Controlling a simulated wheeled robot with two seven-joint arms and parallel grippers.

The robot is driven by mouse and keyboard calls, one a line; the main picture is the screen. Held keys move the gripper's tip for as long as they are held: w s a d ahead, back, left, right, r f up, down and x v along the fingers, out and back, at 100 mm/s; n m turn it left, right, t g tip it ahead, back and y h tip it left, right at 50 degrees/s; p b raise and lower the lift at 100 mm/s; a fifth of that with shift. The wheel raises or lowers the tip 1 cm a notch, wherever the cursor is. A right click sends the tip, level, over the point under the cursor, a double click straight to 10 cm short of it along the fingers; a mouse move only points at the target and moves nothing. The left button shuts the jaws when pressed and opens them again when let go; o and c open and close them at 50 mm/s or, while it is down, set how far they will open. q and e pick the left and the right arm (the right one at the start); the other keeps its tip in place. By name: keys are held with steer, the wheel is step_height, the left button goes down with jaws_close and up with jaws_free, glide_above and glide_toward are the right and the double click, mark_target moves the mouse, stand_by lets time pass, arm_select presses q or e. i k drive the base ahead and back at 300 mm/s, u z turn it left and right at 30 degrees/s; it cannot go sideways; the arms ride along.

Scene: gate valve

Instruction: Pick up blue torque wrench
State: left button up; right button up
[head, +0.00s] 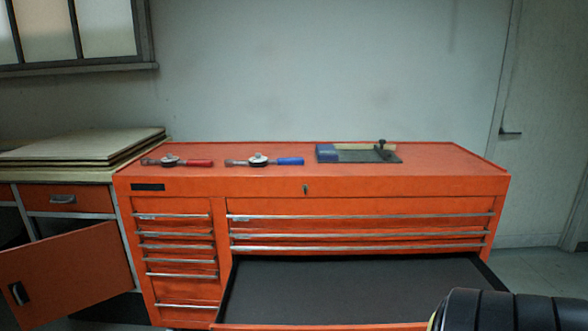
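The blue torque wrench (289,161) lies flat on top of the orange tool cabinet (440,163). Its blue handle points right, and its round dial (258,160) and dark head are to the left. A similar wrench with a red handle (198,163) lies to its left, apart from it. Neither of my grippers is in view. A black, ribbed rounded part at the lower right corner may be part of my arm.
A tray (340,153) with a blue block and a dark clamp-like tool is right of the blue wrench. A wide lower drawer (350,285) stands open and empty in front. At left, boards (80,147) lie on a bench whose orange door (65,275) hangs open.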

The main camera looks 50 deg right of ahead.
mark_target(263, 162)
steer(key=z, duration=1.35)
